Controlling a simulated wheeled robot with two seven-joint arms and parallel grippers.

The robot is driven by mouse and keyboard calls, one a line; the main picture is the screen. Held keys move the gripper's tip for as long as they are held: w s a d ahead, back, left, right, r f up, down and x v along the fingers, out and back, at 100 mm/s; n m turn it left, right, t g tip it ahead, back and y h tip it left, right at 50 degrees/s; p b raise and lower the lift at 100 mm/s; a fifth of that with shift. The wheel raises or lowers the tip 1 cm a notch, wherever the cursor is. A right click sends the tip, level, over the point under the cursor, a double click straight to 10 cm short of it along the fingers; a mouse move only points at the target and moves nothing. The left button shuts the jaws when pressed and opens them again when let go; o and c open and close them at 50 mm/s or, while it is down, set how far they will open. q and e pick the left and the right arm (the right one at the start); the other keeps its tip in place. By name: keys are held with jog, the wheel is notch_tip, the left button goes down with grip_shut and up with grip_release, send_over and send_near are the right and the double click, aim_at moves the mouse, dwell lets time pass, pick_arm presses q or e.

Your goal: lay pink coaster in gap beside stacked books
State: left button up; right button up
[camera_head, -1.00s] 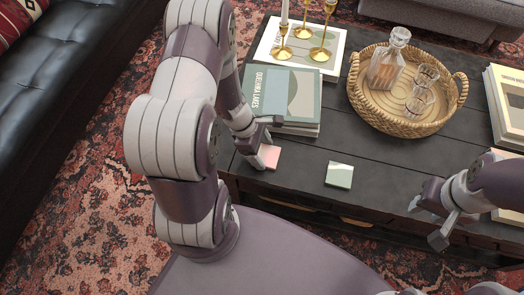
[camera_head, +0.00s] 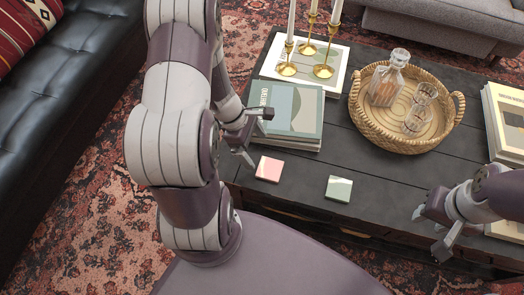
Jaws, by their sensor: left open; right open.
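The pink coaster (camera_head: 269,169) lies flat on the dark table, in front of the stacked books (camera_head: 296,118) and near the table's left front edge. My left gripper (camera_head: 255,137) is open and empty, just behind and left of the coaster, at the left side of the book stack and apart from the coaster. A green coaster (camera_head: 339,189) lies to the right of the pink one. My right gripper (camera_head: 430,232) is open and empty at the table's front right edge.
A wicker tray (camera_head: 453,117) with a decanter (camera_head: 387,80) and glasses stands at the back right. Brass candlesticks (camera_head: 323,70) stand on a flat book behind the stack. More books (camera_head: 505,120) are at the right edge. The table middle is clear.

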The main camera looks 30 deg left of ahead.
pick_arm(q)
jog(key=s+d+r+m+y, duration=0.1)
jog(key=d+r+m+y, duration=0.1)
jog(key=r+m, duration=0.5)
jog(key=s+d+r+m+y, duration=0.2)
jog(key=d+r+m, duration=0.3)
jog(key=m, duration=0.9)
notch_tip(320, 180, up, 2)
jog(key=shift+r, duration=0.2)
